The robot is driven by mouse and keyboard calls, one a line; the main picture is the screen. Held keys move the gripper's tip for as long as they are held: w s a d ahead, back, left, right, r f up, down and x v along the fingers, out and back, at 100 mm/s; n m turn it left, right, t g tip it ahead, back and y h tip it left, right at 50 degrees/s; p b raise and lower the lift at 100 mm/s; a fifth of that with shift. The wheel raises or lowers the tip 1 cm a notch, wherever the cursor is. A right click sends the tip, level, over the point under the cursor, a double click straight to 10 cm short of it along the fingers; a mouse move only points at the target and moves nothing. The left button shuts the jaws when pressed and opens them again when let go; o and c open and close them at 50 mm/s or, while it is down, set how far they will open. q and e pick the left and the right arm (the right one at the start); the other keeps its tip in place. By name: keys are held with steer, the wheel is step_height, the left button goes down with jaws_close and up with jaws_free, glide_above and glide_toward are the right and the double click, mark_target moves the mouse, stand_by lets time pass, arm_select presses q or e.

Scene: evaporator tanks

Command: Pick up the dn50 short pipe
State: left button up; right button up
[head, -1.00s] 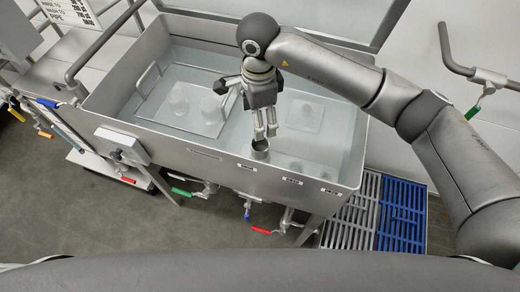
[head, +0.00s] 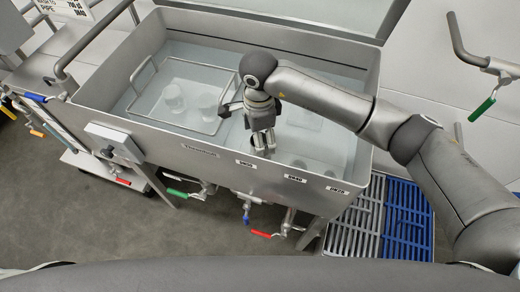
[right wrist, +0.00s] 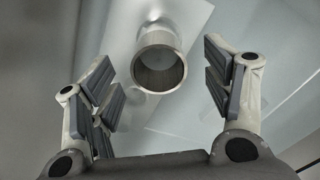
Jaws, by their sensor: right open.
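The short pipe (right wrist: 158,66) is a grey metal tube in the right wrist view. Its open round end faces the camera, between and a little beyond my right gripper's spread fingers. My right gripper (head: 264,146) reaches down into the steel tank (head: 215,164) near its front wall, and its fingers hide most of the pipe in the head view. In the right wrist view the gripper (right wrist: 165,95) is open, with clear gaps on both sides of the pipe. My left gripper is not in view.
A tray with a wire handle (head: 148,107) in the tank holds pale cylinders (head: 173,96), left of my right gripper. The tank's walls surround the gripper. Valves with coloured handles (head: 261,235) hang below the front. Blue and grey grates (head: 408,215) lie at the right.

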steer(key=shift+d+f+p, duration=0.15)
steer(key=shift+f+p, duration=0.55)
steer(key=shift+f, duration=2)
steer(key=c, duration=1.3)
